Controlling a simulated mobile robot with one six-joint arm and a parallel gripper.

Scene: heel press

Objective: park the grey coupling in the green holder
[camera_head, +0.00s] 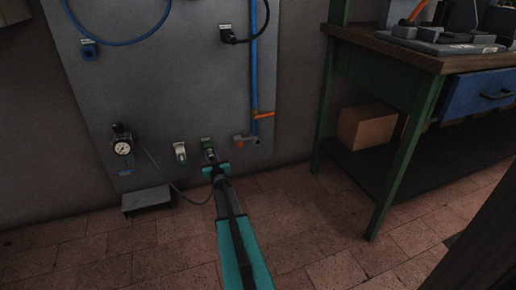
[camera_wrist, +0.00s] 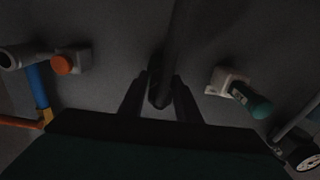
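My gripper (camera_head: 214,168) is low at the grey wall panel. In the wrist view, its two dark fingers (camera_wrist: 161,88) stand close on both sides of a dark grey cylinder, which I take for the grey coupling (camera_wrist: 160,97). They look closed on it, though the picture is dim. A thin hose runs to the gripper in the head view. The green holder (camera_head: 209,153) shows just beyond the gripper, partly hidden by it. Whether the coupling touches or sits in the holder cannot be told.
A pale mount with a green plug (camera_head: 180,152) is left of the gripper, also visible in the wrist view (camera_wrist: 252,99). A gauge (camera_head: 122,147) is farther left. A blue pipe (camera_head: 254,70) with an orange handle (camera_head: 264,115) is right. A green-legged bench (camera_head: 400,150) stands farther right.

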